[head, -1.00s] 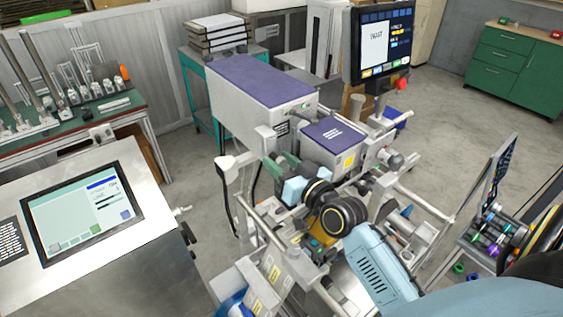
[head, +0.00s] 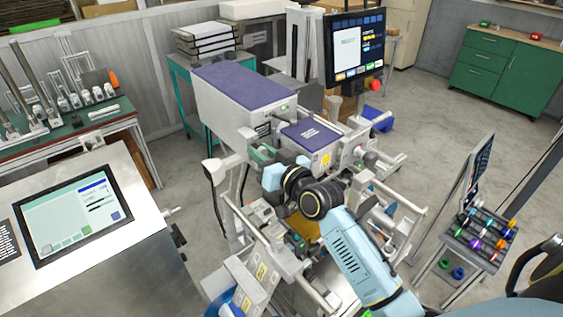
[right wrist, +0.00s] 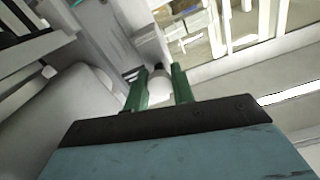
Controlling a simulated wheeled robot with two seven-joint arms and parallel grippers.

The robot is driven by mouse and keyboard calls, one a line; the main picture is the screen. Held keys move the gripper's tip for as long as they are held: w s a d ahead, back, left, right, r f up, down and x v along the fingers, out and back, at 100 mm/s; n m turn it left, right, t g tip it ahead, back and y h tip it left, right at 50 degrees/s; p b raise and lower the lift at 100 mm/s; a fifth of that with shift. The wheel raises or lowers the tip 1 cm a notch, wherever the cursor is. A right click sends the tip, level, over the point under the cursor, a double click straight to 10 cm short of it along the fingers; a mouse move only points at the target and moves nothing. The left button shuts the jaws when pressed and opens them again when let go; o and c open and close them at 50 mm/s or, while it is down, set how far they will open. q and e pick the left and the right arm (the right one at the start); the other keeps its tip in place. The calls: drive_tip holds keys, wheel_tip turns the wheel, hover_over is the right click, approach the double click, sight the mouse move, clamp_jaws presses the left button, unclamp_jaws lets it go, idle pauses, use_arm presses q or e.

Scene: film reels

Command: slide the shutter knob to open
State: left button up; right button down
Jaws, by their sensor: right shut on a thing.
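The shutter knob (right wrist: 159,85) shows in the right wrist view as a small pale rounded piece with a dark top. It sits between the two green fingers of my right gripper (right wrist: 161,88), which is shut on it. In the head view my right gripper (head: 262,153) is at the front of the purple-topped machine (head: 312,133), under its small box. There the knob is hidden by the gripper and the machine parts. My left gripper is not in view.
A monitor (head: 355,48) stands behind the machine. A metal console with a touch screen (head: 78,212) is at the left. White rails and posts (head: 262,238) surround the arm's working area. A rack of coloured spools (head: 483,232) stands at the right. Open floor lies behind it.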

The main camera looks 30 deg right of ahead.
drive_tip(key=shift+r, duration=0.2)
drive_tip(key=c, duration=1.2)
unclamp_jaws()
drive_tip(key=shift+o, duration=0.2)
drive_tip(key=s+d+b, duration=0.2)
drive_tip(key=s, duration=1.1)
drive_tip(key=shift+s+d, duration=0.1)
